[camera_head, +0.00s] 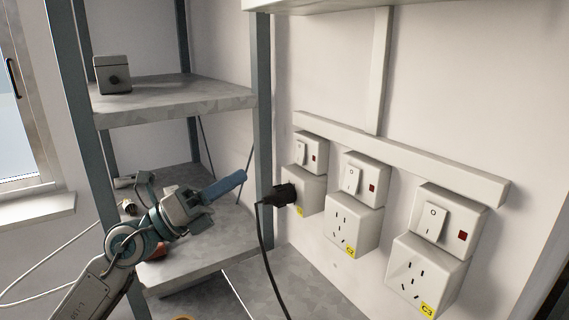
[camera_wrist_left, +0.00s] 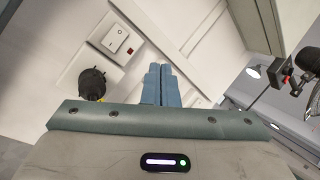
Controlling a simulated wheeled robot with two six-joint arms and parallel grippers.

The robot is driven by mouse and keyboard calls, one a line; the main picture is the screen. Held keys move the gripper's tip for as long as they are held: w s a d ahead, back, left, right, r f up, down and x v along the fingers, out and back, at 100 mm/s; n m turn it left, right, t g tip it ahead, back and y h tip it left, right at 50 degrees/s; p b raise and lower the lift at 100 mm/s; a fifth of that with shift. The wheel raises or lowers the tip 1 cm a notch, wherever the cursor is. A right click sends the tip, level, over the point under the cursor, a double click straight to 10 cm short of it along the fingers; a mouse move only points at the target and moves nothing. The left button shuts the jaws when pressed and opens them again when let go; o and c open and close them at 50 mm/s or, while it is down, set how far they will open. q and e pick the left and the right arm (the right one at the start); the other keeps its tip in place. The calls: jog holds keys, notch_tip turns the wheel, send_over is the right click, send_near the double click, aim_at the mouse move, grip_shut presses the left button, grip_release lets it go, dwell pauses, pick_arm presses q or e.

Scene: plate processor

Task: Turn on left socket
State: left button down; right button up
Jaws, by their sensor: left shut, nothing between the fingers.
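The left socket (camera_head: 305,192) is on the wall at the right of the shelf frame, with a black plug (camera_head: 284,195) in it and a cable hanging down. Its white switch (camera_head: 301,152) sits above, beside a dark red indicator. In the left wrist view, the switch (camera_wrist_left: 114,38) and the plug (camera_wrist_left: 92,84) are left of the fingers. My left gripper (camera_head: 240,176) is shut and empty, its blue fingers pointing toward the wall. It is left of the socket and apart from the switch in the head view. My right gripper is not in view.
A middle socket (camera_head: 350,225) and a right socket (camera_head: 425,275), labelled C3, have switches above them. A steel-blue shelf post (camera_head: 261,120) stands between my gripper and the sockets in the picture. A grey box (camera_head: 112,75) sits on the upper shelf.

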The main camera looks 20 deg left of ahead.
pick_arm(q)
jog(key=a+m+y, duration=0.1)
jog(key=y, duration=0.1)
jog(key=a+r+m+g+y, duration=0.1)
jog(key=m+y, duration=0.1)
jog(key=y, duration=0.1)
jog(key=w+a+m+y, duration=0.1)
jog(key=m+y, duration=0.1)
jog(key=shift+a+r+y, duration=0.1)
jog(key=shift+r+y, duration=0.1)
jog(key=shift+y, duration=0.1)
jog(key=p, duration=0.7)
send_near(297, 161)
jog(key=shift+g, duration=0.3)
jog(key=x, duration=0.5)
jog(key=shift+w+d+r, duration=0.25)
jog(key=shift+w+r, duration=0.05)
jog(key=shift+w, duration=0.05)
jog(key=shift+w+d+f+p, duration=0.2)
jog(key=shift+w+d+p, duration=0.15)
jog(key=shift+w, duration=0.05)
